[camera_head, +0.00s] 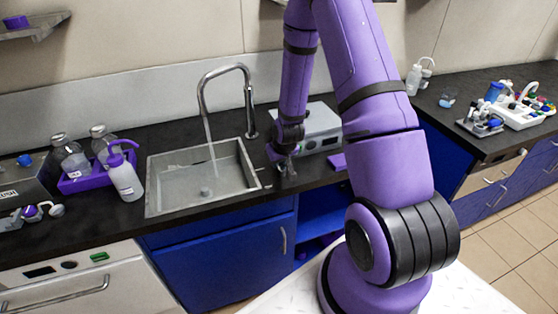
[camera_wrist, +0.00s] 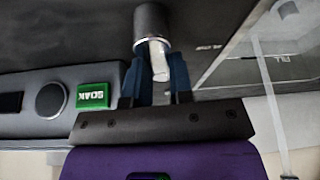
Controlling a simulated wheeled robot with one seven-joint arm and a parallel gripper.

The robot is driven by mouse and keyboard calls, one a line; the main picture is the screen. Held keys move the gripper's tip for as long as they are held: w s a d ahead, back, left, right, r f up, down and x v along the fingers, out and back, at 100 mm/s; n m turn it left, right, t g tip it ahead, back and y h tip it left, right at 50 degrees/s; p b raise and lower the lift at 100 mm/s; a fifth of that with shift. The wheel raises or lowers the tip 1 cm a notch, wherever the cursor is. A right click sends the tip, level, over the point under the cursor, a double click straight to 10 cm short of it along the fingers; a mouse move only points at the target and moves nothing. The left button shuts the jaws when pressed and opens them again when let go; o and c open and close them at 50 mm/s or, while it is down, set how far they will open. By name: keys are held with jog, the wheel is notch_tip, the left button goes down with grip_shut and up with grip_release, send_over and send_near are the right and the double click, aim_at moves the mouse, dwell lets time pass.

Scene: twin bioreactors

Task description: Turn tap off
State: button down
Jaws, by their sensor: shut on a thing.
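The tap (camera_head: 247,92) is a tall, curved metal spout behind the sink (camera_head: 158,190). A stream of water (camera_head: 209,140) falls from it into the basin. My gripper (camera_head: 285,168) points down at the counter just right of the sink. In the wrist view, the dark fingers of my gripper (camera_wrist: 158,82) are shut on a pale lever (camera_wrist: 158,62). The lever sticks out of a grey metal cylinder with a shiny ring, which looks like the tap handle (camera_wrist: 152,24). The handle is mostly hidden by my gripper in the head view.
A grey box-shaped device (camera_head: 318,128) stands close behind my gripper; its green label (camera_wrist: 93,95) shows in the wrist view. A white bottle with a purple pump (camera_head: 124,178) and a purple tray (camera_head: 82,184) with bottles stand left of the sink.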

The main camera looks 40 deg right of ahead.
jog(key=n, duration=0.2)
jog(key=a+n+y, duration=0.1)
jog(key=n, duration=0.1)
jog(key=shift+y, duration=0.3)
jog(key=n, duration=0.1)
jog(key=n+y, duration=0.1)
jog(key=n, duration=0.1)
jog(key=a+n, duration=0.1)
jog(key=shift+s+n+g+y, duration=0.3)
jog(key=shift+n, duration=0.1)
jog(key=n, duration=0.3)
jog(key=n+g+y, duration=0.1)
jog(key=shift+s+a, duration=0.3)
jog(key=shift+s, duration=0.05)
jog(key=shift+s+a+n+g+y, duration=0.15)
jog(key=shift+n+g, duration=0.1)
jog(key=shift+n, duration=0.35)
jog(key=shift+s+n+g+y, duration=0.1)
jog(key=shift+n+g, duration=0.1)
jog(key=shift+n, duration=0.4)
jog(key=shift+s+a+n+g+y, duration=0.15)
jog(key=shift+n+g, duration=0.1)
jog(key=shift+n, duration=0.35)
jog(key=shift+d, duration=0.1)
jog(key=c, duration=1)
grip_release()
jog(key=v, duration=1)
jog(key=shift+r, duration=0.4)
jog(key=shift+d, duration=0.15)
